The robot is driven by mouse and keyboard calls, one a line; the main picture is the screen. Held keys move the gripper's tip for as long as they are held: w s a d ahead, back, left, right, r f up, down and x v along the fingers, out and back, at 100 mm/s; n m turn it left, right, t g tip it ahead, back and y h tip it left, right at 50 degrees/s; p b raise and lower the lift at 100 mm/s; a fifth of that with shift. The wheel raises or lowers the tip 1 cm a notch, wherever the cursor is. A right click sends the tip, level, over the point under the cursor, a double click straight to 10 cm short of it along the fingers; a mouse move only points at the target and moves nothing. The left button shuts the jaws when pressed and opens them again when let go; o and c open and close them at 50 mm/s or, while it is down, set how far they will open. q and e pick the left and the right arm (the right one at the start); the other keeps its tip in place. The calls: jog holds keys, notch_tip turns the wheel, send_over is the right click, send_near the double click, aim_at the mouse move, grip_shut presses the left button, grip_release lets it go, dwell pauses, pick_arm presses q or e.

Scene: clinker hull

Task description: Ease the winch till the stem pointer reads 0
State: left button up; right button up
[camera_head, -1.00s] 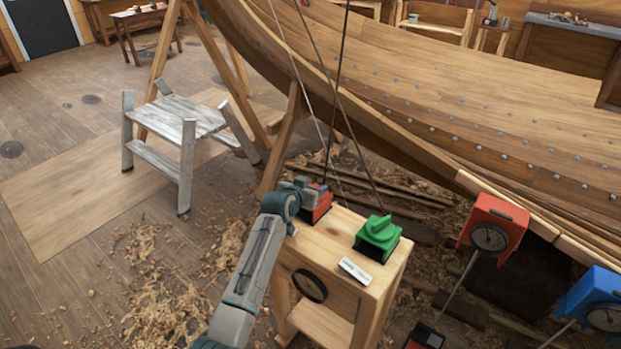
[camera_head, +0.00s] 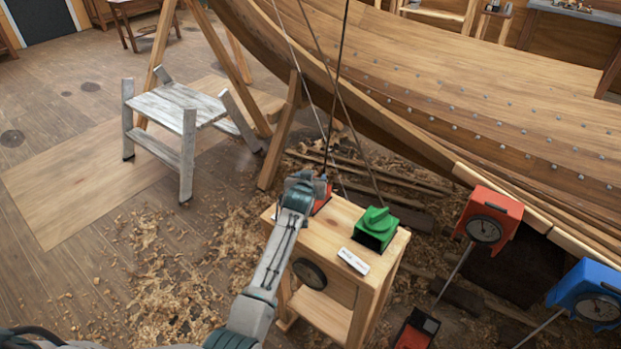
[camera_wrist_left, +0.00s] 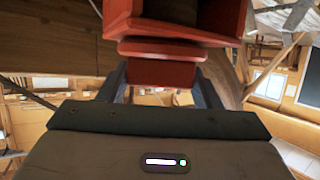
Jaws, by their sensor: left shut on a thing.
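A red winch (camera_head: 322,203) sits at the back left of the wooden stand and is mostly hidden by my left gripper in the head view. A green winch (camera_head: 377,224) sits to its right. My left gripper (camera_wrist_left: 160,90) is shut on the red winch's handle (camera_wrist_left: 162,70), which shows between its fingers in the left wrist view. Dark lines rise from the winches towards the hull. A red dial gauge (camera_head: 489,217) and a blue dial gauge (camera_head: 588,291) stand at the right; their readings are too small to tell, and which is the stem's is unclear. My right gripper is out of view.
The wooden stand (camera_head: 340,295) carries a small white label (camera_head: 353,261) and a dark round wheel (camera_head: 309,273). The planked hull (camera_head: 440,70) fills the upper right. A grey step stool (camera_head: 175,108) stands at the left. Shavings lie on the floor, with free room left of the stand.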

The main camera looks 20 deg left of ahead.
pick_arm(q)
jog(key=o, duration=1)
jog(key=b+v, duration=0.1)
jog(key=v, duration=1)
jog(key=shift+b, duration=0.35)
jog(key=shift+w, duration=0.1)
jog(key=shift+c, duration=0.2)
